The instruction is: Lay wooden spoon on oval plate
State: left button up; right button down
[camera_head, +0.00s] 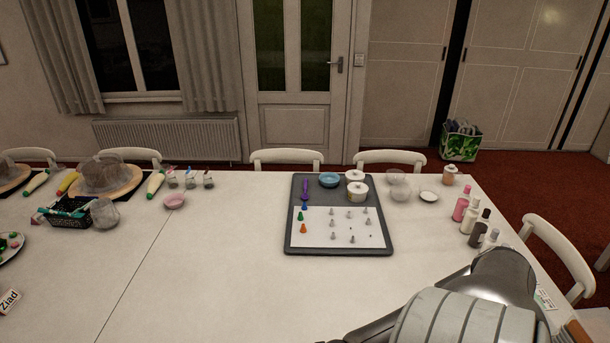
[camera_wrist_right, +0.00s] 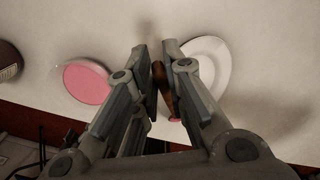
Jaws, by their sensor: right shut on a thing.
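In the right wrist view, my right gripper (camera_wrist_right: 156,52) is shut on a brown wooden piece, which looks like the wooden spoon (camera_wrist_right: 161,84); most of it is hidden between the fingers. A white plate with a rim, apparently the oval plate (camera_wrist_right: 217,52), lies on the table just right of the fingers, partly covered by one of them. The spoon is beside the plate in this view; its height above the table I cannot tell. In the head view my right forearm fills the lower right and hides this area. My left gripper is not in view.
A pink round dish (camera_wrist_right: 86,82) lies left of the fingers, with a dark bottle-like thing (camera_wrist_right: 9,60) farther left. In the head view, a grey tray (camera_head: 340,251) with piping tips and several bottles (camera_head: 461,210) stand beyond my arm. The left table middle is clear.

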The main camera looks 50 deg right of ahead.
jog(key=d+f+m+g+y, duration=0.1)
jog(key=d, duration=0.1)
jog(key=d+f+m+g+b, duration=0.1)
jog(key=d, duration=0.2)
jog(key=d+f+m+g+y+b, duration=0.1)
jog(key=d+f, duration=0.1)
jog(key=d, duration=0.1)
jog(key=shift+d+g+y, duration=0.1)
jog(key=shift+g+y, duration=0.2)
jog(key=shift+g, duration=0.1)
jog(key=shift+w+d+m+y+b, duration=0.3)
jog(key=shift+d+b, duration=0.1)
jog(key=shift+d, duration=0.1)
notch_tip(320, 180, down, 4)
jog(key=b, duration=0.4)
jog(key=shift+f, duration=0.1)
jog(key=shift+f+b, duration=0.4)
jog(key=shift+f, duration=0.15)
jog(key=c, duration=1.4)
grip_release()
